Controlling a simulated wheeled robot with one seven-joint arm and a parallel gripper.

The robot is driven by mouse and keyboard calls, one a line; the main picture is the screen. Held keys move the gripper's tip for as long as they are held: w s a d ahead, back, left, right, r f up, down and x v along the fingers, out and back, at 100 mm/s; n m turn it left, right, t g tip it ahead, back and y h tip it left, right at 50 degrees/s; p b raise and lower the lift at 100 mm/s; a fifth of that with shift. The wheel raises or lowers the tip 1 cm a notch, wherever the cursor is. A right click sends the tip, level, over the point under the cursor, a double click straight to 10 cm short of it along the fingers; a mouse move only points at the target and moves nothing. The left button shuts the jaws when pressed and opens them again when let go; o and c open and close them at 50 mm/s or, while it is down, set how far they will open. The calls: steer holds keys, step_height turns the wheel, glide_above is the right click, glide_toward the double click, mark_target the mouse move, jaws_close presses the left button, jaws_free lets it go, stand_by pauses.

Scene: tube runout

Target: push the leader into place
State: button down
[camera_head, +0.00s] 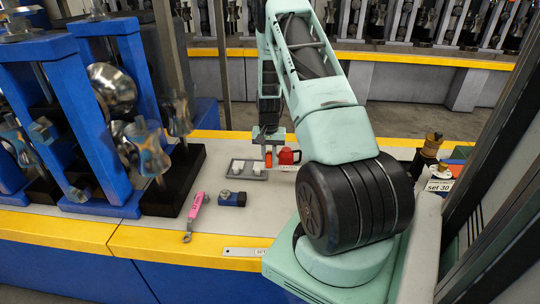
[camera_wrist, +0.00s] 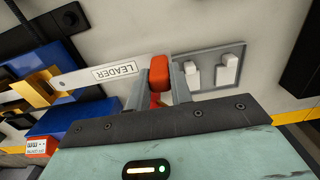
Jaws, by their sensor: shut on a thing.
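My gripper (camera_wrist: 159,86) is shut on the red grip (camera_wrist: 159,70) of the leader, one finger on each side. The leader (camera_wrist: 82,78) is a pale flat strip with a "LEADER" label, running left from the grip in the wrist view. Its far end, with a small hole, lies at a brass-coloured piece (camera_wrist: 36,92) beside a blue block (camera_wrist: 72,121). I cannot tell whether the end is inside or only over the brass. In the head view my gripper (camera_head: 269,150) is low over the bench, and the red grip (camera_head: 268,160) shows below it. My arm hides the brass piece there.
A grey tray (camera_head: 236,174) with white pieces lies left of my gripper. A red object (camera_head: 289,156) stands close right. Blue frames with metal rollers (camera_head: 110,88) stand left.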

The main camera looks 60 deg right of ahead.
stand_by(0.3)
steer(key=shift+s+d, duration=0.35)
steer(key=shift+s, duration=0.3)
steer(key=shift+w+a, duration=0.4)
steer(key=shift+w, duration=0.35)
steer(key=shift+w+a, duration=0.35)
steer(key=shift+w, duration=0.4)
steer(key=shift+w+a, duration=0.4)
steer(key=shift+w, duration=0.35)
